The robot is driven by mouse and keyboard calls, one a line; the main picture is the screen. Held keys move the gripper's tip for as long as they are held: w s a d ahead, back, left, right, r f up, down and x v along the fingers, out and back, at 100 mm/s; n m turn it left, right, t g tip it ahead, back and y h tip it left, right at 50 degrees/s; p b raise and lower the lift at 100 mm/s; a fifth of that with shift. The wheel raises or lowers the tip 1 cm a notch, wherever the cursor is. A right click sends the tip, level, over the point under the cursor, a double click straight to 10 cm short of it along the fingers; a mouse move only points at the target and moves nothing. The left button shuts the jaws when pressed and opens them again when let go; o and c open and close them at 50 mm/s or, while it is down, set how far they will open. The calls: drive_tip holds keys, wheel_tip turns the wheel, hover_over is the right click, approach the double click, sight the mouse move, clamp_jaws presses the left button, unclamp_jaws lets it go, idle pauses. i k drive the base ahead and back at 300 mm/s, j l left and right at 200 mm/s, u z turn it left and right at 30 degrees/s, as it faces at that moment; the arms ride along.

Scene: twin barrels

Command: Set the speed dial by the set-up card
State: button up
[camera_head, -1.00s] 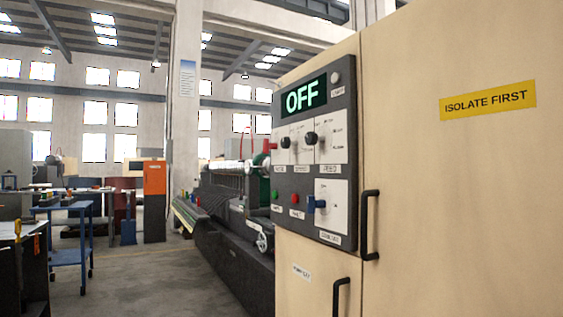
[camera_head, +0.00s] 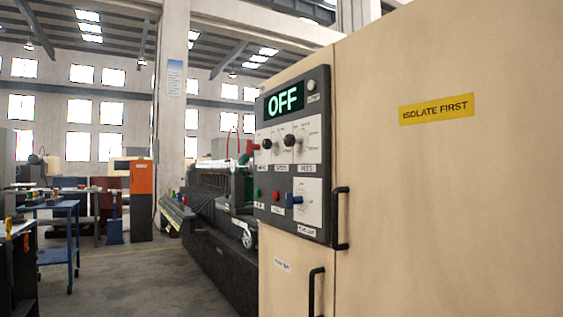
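A dark control panel (camera_head: 291,219) is set on the side of a beige cabinet. Its display (camera_head: 284,101) reads OFF in green. Below the display are two black knobs, a left knob (camera_head: 266,144) and a right knob (camera_head: 290,140), on white plates. The labels under them are too small to read surely, so I cannot tell which is the speed dial or where it points. A blue switch (camera_head: 293,201) sits lower on a white plate, with a green button (camera_head: 258,194) and a red button (camera_head: 276,196) to its left. No set-up card is clearly identifiable. My gripper is not in view.
The beige cabinet (camera_head: 450,215) fills the right side, with black handles (camera_head: 341,218) and a yellow ISOLATE FIRST label (camera_head: 436,109). A long dark machine (camera_head: 215,255) runs back behind it. A blue cart (camera_head: 62,235) stands left. Grey floor (camera_head: 130,275) between is clear.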

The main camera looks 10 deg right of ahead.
sight(266, 143)
drive_tip(key=i+j, duration=0.2)
drive_tip(key=j, duration=0.15)
drive_tip(key=i+j+z, duration=0.15)
drive_tip(key=i+j, duration=0.3)
drive_tip(key=j, duration=0.25)
drive_tip(key=i+j+z, duration=0.15)
drive_tip(key=j, duration=0.2)
drive_tip(key=i+j, duration=0.25)
drive_tip(key=j+z, duration=0.05)
drive_tip(key=j, duration=0.05)
